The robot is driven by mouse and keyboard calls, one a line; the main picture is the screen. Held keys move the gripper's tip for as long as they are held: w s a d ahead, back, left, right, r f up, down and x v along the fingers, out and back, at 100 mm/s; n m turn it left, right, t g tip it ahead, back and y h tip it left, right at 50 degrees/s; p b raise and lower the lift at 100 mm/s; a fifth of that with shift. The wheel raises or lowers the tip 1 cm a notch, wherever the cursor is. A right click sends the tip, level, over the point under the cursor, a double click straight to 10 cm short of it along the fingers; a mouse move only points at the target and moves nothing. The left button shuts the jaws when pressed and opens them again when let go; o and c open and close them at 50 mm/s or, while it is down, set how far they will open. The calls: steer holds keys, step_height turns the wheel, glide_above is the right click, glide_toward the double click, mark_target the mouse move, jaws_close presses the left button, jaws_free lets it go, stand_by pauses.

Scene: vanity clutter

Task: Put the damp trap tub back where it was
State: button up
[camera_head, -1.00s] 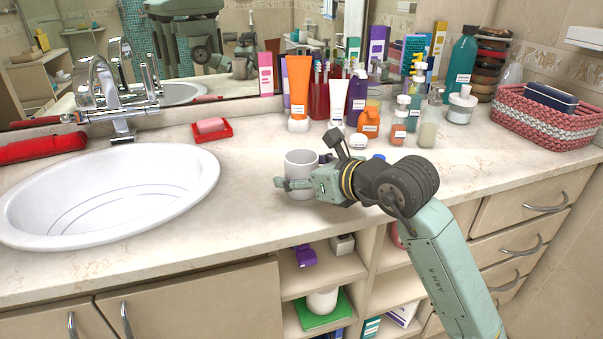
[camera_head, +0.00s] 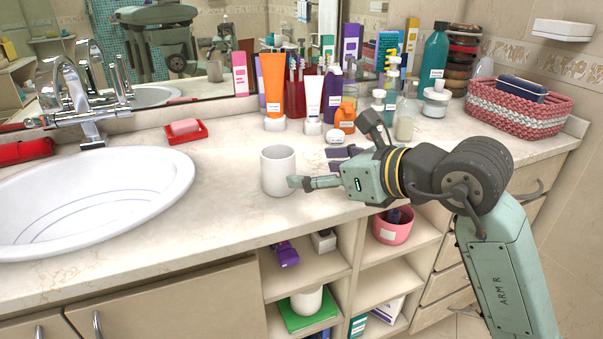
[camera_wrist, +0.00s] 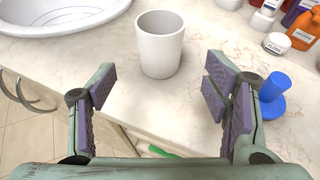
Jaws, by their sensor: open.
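A plain white tub with an open top (camera_head: 278,171) stands upright on the counter to the right of the basin. I take it for the damp trap tub, though no label shows. My gripper (camera_head: 318,169) is just right of it in the head view, with its jaws spread. In the wrist view the tub (camera_wrist: 160,45) stands beyond the open, empty fingers (camera_wrist: 158,92), clear of both pads. A second white tub (camera_head: 307,301) sits on a green item (camera_head: 297,320) in the lower shelf cubby.
A blue knobbed object (camera_wrist: 272,92) stands close beside my right finger. Bottles and tubes, including an orange tube (camera_head: 271,84), crowd the counter's back. A woven basket (camera_head: 520,112) is at right. Open cubbies lie below, one holding a pink pot (camera_head: 392,232).

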steer(key=shift+s+d+r, duration=0.2)
steer(key=shift+s+d, duration=0.05)
